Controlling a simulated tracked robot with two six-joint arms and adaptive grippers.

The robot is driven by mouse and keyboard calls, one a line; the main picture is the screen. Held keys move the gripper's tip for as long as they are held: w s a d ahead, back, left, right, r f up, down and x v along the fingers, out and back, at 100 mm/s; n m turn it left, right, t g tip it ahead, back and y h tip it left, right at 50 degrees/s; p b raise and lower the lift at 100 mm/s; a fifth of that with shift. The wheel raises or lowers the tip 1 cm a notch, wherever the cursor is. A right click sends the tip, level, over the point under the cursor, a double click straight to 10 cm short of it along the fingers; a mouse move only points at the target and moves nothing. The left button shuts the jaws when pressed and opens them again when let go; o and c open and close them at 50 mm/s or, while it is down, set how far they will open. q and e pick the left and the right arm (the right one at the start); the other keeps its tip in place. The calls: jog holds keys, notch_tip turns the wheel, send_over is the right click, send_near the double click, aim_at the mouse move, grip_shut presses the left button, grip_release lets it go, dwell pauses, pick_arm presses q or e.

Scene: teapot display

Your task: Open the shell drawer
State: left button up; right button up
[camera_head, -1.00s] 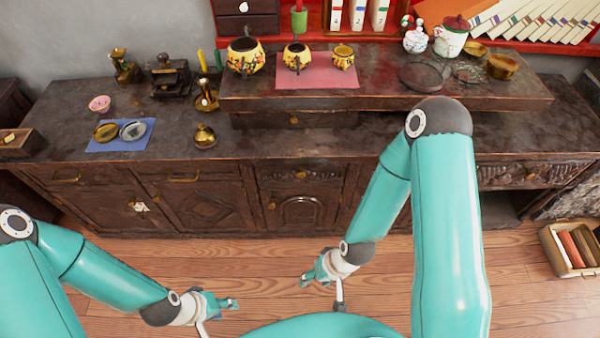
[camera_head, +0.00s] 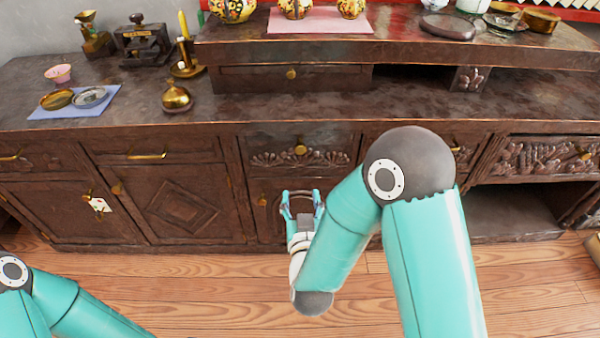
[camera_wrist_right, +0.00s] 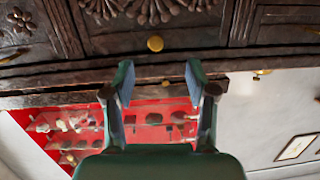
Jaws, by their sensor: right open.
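The shell drawer (camera_head: 270,160) is in the middle of the cabinet, just under the counter edge. Its dark front has carved shells and a round brass knob (camera_head: 300,149). The front looks flush with the cabinet. My right gripper (camera_head: 301,196) is open and empty, pointing up toward the drawer, below the knob in the head view. In the right wrist view, the shell carving (camera_wrist_right: 150,10) and knob (camera_wrist_right: 155,43) appear inverted, beyond the open fingers (camera_wrist_right: 159,80) and apart from them. My left gripper is out of view; only part of that arm shows.
The counter (camera_head: 330,110) overhangs the drawers. A raised shelf holds a smaller drawer (camera_head: 255,80) with its own brass knob. A brass pot (camera_head: 176,98), a candlestick (camera_head: 187,62) and a blue mat (camera_head: 45,112) with dishes stand at left. Open wood floor lies below.

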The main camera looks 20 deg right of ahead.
aim_at(300, 150)
pick_arm(q)
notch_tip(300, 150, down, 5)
jog(key=b, duration=0.3)
pick_arm(e)
jog(key=shift+t+h, duration=0.7)
jog(key=x, duration=1.6)
jog(key=shift+w+d+r, duration=0.15)
jog(key=shift+w+r, duration=0.05)
jog(key=shift+r, duration=0.2)
grip_shut()
